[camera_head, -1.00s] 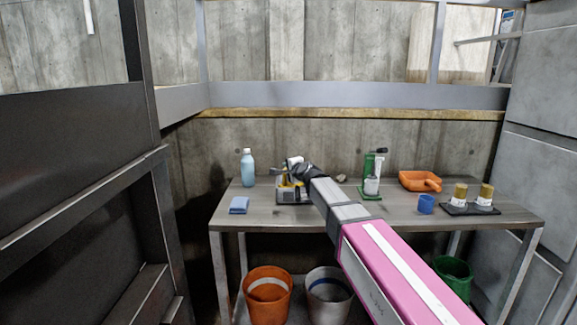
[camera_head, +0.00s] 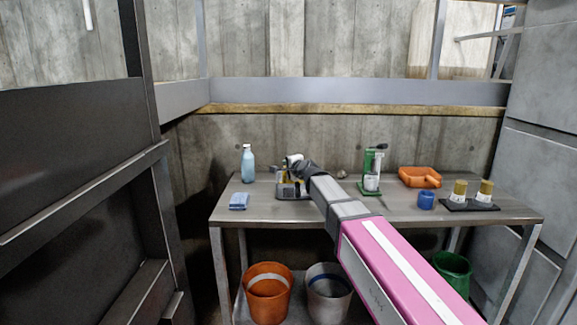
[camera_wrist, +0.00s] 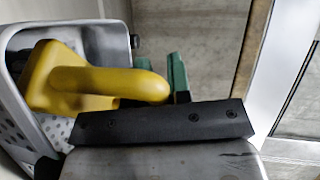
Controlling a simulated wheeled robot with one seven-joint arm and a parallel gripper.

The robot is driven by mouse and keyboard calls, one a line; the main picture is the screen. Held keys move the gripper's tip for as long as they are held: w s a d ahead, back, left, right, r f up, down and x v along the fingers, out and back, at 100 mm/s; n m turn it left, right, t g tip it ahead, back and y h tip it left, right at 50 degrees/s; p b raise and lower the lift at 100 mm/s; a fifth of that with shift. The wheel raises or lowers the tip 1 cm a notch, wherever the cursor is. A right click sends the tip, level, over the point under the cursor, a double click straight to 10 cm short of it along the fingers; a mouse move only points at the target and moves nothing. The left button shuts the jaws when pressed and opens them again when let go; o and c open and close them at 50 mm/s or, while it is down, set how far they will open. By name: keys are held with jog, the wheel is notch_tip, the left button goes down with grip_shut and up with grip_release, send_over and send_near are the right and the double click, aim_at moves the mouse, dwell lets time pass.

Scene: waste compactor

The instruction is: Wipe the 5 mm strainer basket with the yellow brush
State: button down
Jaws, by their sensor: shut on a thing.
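The yellow brush (camera_wrist: 95,85) shows in the wrist view with its rounded handle running right to my gripper's green fingers (camera_wrist: 176,80). My gripper is shut on the brush. The brush head lies inside the opening of a grey perforated strainer basket (camera_wrist: 22,128). I cannot tell whether the bristles touch its wall, since they are hidden. The basket's hole size cannot be read. In the head view my gripper (camera_head: 294,165) is over the left part of the table, and my wrist hides most of the brush and basket there.
The table (camera_head: 270,208) also holds a blue bottle (camera_head: 248,165), a blue cloth (camera_head: 239,201), a green stand (camera_head: 371,172), an orange dustpan (camera_head: 419,177), a blue cup (camera_head: 426,201) and a black tray (camera_head: 468,206) with two brushes. Buckets stand below, including an orange one (camera_head: 268,298).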

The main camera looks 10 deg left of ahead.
jog(key=shift+w+d, duration=0.25)
jog(key=shift+d, duration=0.75)
jog(key=shift+w+d, duration=0.25)
jog(key=shift+d, duration=0.75)
jog(key=shift+f, duration=0.15)
jog(key=shift+s+a, duration=0.2)
jog(key=shift+a, duration=0.55)
jog(key=shift+s+a, duration=0.15)
jog(key=shift+a, duration=0.5)
jog(key=shift+s+a, duration=0.15)
jog(key=shift+a, duration=0.45)
jog(key=shift+w+a, duration=0.1)
jog(key=shift+w, duration=0.25)
jog(key=shift+w+d+f, duration=0.1)
jog(key=shift+w+d, duration=0.1)
jog(key=shift+d, duration=0.45)
jog(key=shift+w+d+f, duration=0.1)
jog(key=shift+w+d, duration=0.1)
jog(key=shift+d, duration=0.5)
jog(key=shift+w+d, duration=0.2)
jog(key=shift+d, duration=0.45)
